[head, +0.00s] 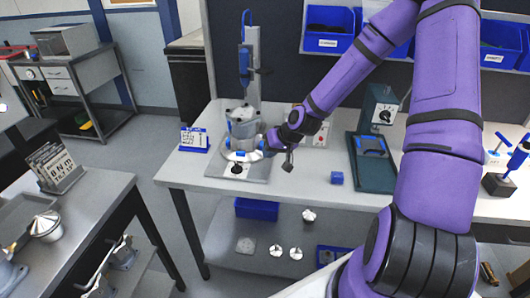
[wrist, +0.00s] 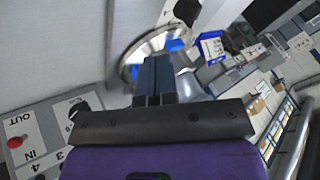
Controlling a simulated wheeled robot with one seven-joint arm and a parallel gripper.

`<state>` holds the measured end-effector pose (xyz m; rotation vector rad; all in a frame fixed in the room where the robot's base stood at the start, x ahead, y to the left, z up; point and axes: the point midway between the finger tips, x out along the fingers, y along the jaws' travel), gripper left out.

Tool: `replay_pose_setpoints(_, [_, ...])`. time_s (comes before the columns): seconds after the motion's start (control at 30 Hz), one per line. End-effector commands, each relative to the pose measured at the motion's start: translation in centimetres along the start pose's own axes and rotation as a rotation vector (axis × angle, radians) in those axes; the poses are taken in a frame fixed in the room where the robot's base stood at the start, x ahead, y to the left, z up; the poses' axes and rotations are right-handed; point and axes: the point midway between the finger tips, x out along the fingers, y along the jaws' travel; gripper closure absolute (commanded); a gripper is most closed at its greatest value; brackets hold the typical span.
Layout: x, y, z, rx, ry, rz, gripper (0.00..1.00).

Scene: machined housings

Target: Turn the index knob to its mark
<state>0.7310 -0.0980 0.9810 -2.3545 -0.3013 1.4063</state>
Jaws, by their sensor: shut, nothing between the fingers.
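A small black knob (head: 237,169) on a white dial sits at the front of the grey base plate (head: 255,176) under the machined housing (head: 243,128). What looks like the same knob is partly seen at the top of the wrist view (wrist: 186,10). Its pointer and mark are too small to read. My gripper (head: 268,147) is at the right side of the housing's round flange, above and right of that knob. In the wrist view its fingers (wrist: 154,72) are together and empty, in front of the shiny flange (wrist: 150,42) with blue pieces. Whether they touch it is unclear.
A panel (wrist: 40,142) marked OUT and IN, with a red button and black knob, is at lower left in the wrist view. A green machine (head: 377,160) with a dial, a blue block (head: 336,178) and a blue-white card stand (head: 194,139) are on the bench. The front middle is clear.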

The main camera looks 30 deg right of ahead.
Motion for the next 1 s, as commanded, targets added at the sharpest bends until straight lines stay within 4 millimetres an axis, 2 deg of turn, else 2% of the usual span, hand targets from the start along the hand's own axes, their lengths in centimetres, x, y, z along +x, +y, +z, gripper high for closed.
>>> replay_pose_setpoints(0.43, [8.1,-0.1,0.1,0.001,-0.004,-0.001,1.0])
replay_pose_setpoints(0.7, [9.3,-2.9,0.1,0.0,-0.002,0.001,1.0])
replay_pose_setpoints(1.0, [9.7,-3.5,0.0,0.0,-0.001,0.001,1.0])
